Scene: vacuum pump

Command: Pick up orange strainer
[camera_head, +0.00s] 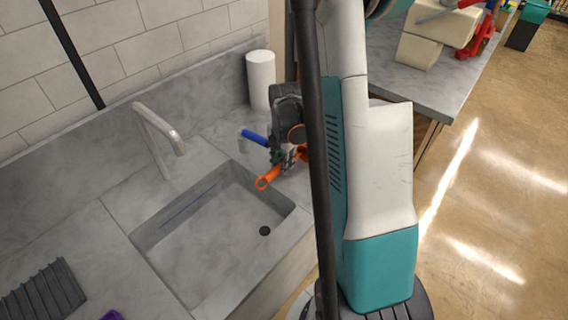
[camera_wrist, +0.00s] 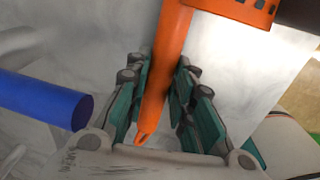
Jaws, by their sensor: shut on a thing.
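The orange strainer (camera_head: 268,178) has a long handle with a loop at its end. Its handle (camera_wrist: 167,60) runs between the two fingers in the wrist view, and part of its slotted head (camera_wrist: 235,8) shows at the top edge. My gripper (camera_wrist: 160,95) is shut on the handle. In the head view my gripper (camera_head: 285,158) is at the right side of the sink, above the counter; my arm and a dark pole hide part of the strainer's head. I cannot tell whether the strainer touches the counter.
A blue-handled item (camera_head: 255,137) lies close to my gripper, and its blue handle (camera_wrist: 45,98) shows at the left in the wrist view. A white cylinder (camera_head: 261,80) stands behind. The sink (camera_head: 215,235) is left of the gripper, with a faucet (camera_head: 160,135). A ridged grey mat (camera_head: 42,293) lies at the lower left.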

